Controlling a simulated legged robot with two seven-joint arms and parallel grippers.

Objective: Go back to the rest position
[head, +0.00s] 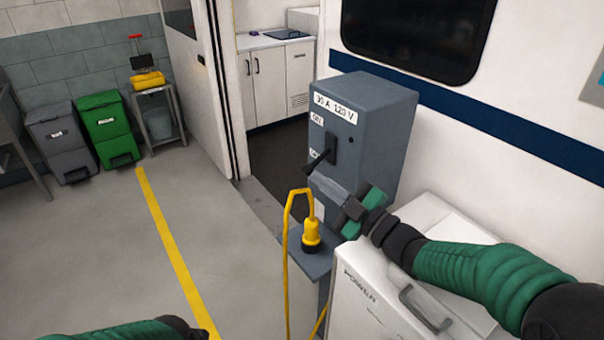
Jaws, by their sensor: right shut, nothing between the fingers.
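My right gripper (335,190) is shut and empty. It is just in front of the grey power box (372,125), close to the black switch lever (322,160) on the box's face; I cannot tell whether they touch. The lever points down and outward, below the ON mark. A yellow plug (311,235) with a yellow cable (286,270) stands on the small grey shelf (322,258) below the box. At the bottom left only part of my left arm shows; its gripper is out of view.
A white cabinet marked POWER (375,300) with a handle is under my right arm. The van's open doorway (275,165) is behind the box. A green bin (106,128) and a grey bin (60,140) stand at the far left wall. The floor (110,240) at left is clear.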

